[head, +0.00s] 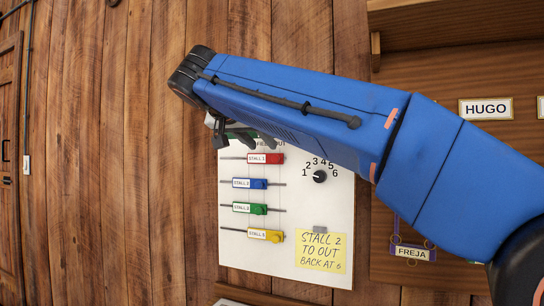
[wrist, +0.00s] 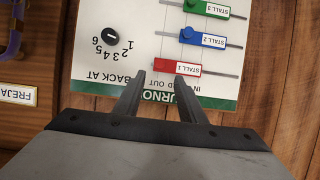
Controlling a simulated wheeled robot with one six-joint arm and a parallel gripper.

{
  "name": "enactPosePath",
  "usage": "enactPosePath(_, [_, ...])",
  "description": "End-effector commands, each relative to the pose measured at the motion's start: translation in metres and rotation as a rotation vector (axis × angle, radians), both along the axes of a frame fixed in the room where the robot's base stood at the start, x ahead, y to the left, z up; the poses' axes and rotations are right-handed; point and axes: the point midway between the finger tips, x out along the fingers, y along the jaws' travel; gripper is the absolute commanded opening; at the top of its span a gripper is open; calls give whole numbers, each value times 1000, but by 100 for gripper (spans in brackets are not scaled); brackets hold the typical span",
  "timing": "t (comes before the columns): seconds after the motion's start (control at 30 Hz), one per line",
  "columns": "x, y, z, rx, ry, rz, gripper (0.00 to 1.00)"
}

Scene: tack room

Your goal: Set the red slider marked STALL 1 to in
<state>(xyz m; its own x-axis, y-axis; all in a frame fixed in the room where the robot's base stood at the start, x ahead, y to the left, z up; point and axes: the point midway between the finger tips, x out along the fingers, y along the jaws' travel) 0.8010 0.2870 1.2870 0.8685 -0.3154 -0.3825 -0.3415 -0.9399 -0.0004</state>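The red slider marked STALL 1 (head: 274,158) is the top slider on a white board (head: 235,269) on the wooden wall. It sits toward the right end of its rail in the head view, with bare rail to its left. In the wrist view the board is upside down, and the red slider (wrist: 164,66) is at the left end of its rail. My gripper (wrist: 162,75) is open, its two fingertips apart near the red block and its label. I cannot tell whether they touch it. In the head view my gripper is partly hidden, above the slider.
Below are blue (head: 258,184), green (head: 259,209) and yellow (head: 274,236) sliders. A numbered dial (head: 320,176) is right of them. A yellow note (head: 320,250) reads STALL 2 TO OUT, BACK AT 6. Wooden racks with HUGO (head: 486,109) and FREJA (head: 412,253) plates stand right.

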Motion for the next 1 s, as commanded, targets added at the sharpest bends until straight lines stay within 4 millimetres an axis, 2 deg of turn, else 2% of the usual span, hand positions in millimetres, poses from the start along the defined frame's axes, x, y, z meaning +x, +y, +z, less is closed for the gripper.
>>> enactPosePath(0.3, [49, -19, -22, -1, 1, -3, 37])
enactPosePath(0.5, [70, -26, -31, -1, 0, -1, 37])
enactPosePath(0.7, [78, -28, -35, -1, 1, 0, 37])
enactPosePath(0.97, [78, -28, -35, -1, 0, 0, 37])
enactPosePath(1.0, [78, -28, -35, -1, 0, 0, 27])
